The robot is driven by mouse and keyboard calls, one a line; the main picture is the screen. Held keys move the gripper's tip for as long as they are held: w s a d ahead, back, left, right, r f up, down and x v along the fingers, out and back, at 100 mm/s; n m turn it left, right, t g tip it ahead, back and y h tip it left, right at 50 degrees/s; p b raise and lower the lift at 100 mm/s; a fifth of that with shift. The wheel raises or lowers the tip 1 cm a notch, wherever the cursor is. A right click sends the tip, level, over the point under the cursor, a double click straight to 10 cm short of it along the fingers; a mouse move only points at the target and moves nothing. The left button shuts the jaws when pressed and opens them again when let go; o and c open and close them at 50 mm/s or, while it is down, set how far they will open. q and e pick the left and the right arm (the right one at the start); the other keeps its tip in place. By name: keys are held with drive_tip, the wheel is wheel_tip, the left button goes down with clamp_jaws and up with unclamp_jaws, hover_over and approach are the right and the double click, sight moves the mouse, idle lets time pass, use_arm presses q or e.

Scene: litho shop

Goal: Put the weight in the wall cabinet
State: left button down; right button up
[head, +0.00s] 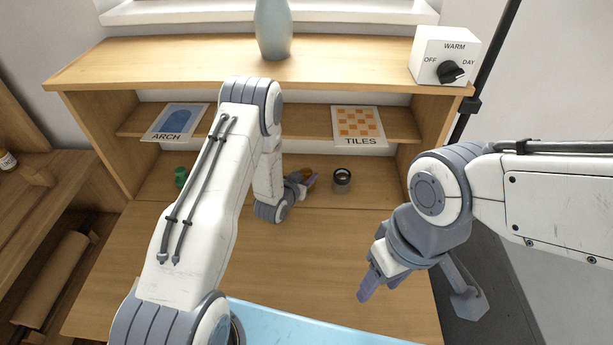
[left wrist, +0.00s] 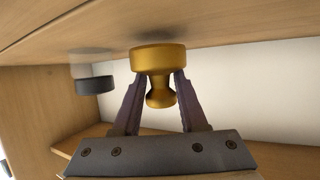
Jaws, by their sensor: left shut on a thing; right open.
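The weight is a small gold knob-shaped piece with a wide flat base, seen clearly in the left wrist view (left wrist: 160,62). My left gripper (left wrist: 154,93) is shut on its narrower part, with a finger on each side. The base is at or very close to the wooden surface; I cannot tell whether they touch. In the head view the weight (head: 309,174) is partly hidden by my left gripper (head: 303,182), at the back of the desk under the shelf. My right gripper (head: 377,283) is open and empty above the desk's right side. I cannot identify a wall cabinet.
A dark-rimmed loupe-like cylinder (head: 342,176) stands just right of the weight. A green object (head: 181,176) is further left. ARCH (head: 176,121) and TILES (head: 359,126) cards are on the shelf. A vase (head: 272,30) and a dial box (head: 444,57) stand on top. A blue mat (head: 300,325) lies in front.

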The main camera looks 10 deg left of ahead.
use_arm(q)
drive_tip(key=shift+f, duration=0.45)
drive_tip(key=shift+f, duration=0.2)
drive_tip(key=shift+c, duration=2.2)
unclamp_jaws()
